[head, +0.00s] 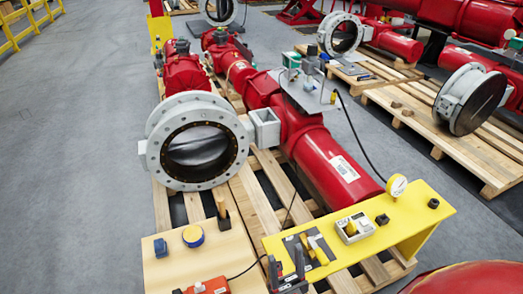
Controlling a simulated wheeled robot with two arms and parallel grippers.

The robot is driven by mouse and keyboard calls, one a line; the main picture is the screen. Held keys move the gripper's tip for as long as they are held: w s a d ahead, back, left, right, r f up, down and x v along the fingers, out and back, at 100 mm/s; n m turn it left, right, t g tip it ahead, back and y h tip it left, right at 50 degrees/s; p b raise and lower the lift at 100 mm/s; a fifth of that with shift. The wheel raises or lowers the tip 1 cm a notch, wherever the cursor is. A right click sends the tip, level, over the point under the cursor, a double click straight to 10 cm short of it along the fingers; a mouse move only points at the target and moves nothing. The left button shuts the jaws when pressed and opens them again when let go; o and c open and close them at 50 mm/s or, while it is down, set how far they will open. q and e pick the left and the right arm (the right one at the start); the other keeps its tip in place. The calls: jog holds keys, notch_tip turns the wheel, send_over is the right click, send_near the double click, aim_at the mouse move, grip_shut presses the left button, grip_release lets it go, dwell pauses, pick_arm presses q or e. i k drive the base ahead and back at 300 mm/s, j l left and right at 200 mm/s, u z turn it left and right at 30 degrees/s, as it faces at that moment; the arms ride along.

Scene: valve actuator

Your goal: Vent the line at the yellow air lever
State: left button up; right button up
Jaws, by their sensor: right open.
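A small white block with a yellow lever (351,229) sits on the yellow bench (425,207), left of a round white gauge (397,186). The exact angle of the lever is too small to tell. My right gripper (286,264) is at the bottom centre, at the near left end of the bench. Its two dark fingers are apart with nothing seen between them. It is left of and nearer than the yellow lever, not touching it. My left gripper is not in view.
A dark plate with yellow-handled tools (308,246) lies between my right gripper and the lever. A wooden board (160,272) with blue parts and an orange box (208,287) is at lower left. The red actuator (325,160) and grey valve (195,140) lie behind on a pallet.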

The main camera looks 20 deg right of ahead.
aim_at(319, 253)
jog(key=z, duration=1.15)
